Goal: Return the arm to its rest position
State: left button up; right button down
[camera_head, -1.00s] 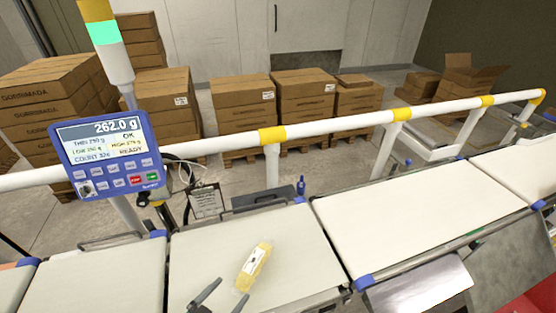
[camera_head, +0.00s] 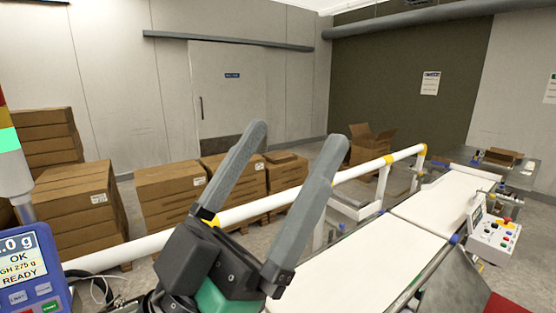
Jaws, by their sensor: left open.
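My left gripper (camera_head: 292,165) stands large in the lower middle of the head view. Its two grey fingers point up and are spread apart, with nothing between them. It is raised in front of the white guard rail (camera_head: 259,210) and hides part of it and of the boxes behind. My right gripper is not in view.
The white conveyor belt (camera_head: 372,254) runs from lower middle toward the right. The checkweigher display (camera_head: 30,270) is at the lower left edge. A control box with buttons (camera_head: 495,236) stands at the right. Stacked cartons (camera_head: 168,190) sit behind the rail.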

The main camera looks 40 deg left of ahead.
pick_arm(q)
jog(key=shift+s+r, duration=0.1)
jog(key=shift+r, duration=0.1)
notch_tip(320, 180, up, 27)
jog(key=p, duration=2.7)
jog(key=shift+r, duration=0.15)
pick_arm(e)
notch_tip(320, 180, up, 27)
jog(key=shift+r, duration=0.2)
pick_arm(q)
jog(key=shift+y, duration=0.3)
